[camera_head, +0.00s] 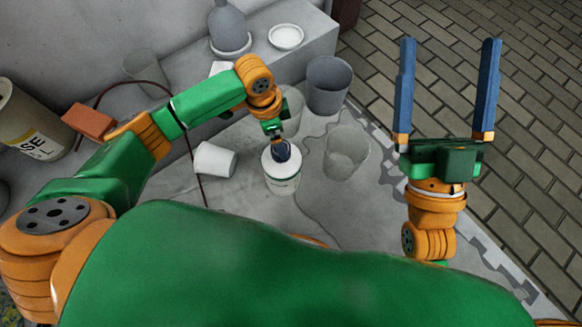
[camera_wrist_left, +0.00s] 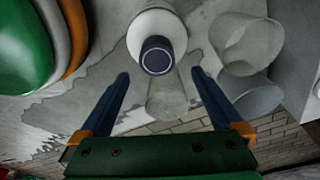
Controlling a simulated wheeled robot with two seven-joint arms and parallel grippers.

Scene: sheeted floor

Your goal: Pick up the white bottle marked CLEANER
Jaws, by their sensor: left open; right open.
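A white bottle (camera_head: 283,183) with a dark cap stands on the sheeted floor in the middle of the head view; lettering on its label is too small to read. In the left wrist view the bottle (camera_wrist_left: 158,24) shows at top centre, its dark cap toward the camera. My left gripper (camera_wrist_left: 160,76) is open, its blue fingers pointing toward the bottle, one on each side of the cap in the picture. In the head view its fingers are mostly hidden. My right gripper (camera_head: 449,42) is open and empty at the right, fingers pointing up the picture, away from the bottle.
Close around the bottle are a tipped white cup (camera_head: 215,160), a clear cup (camera_head: 346,153) and a grey cup (camera_head: 329,84). A grey bottle (camera_head: 228,25) and white bowl (camera_head: 286,36) stand on a ledge. A brick (camera_head: 88,121) and large container (camera_head: 30,120) are left.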

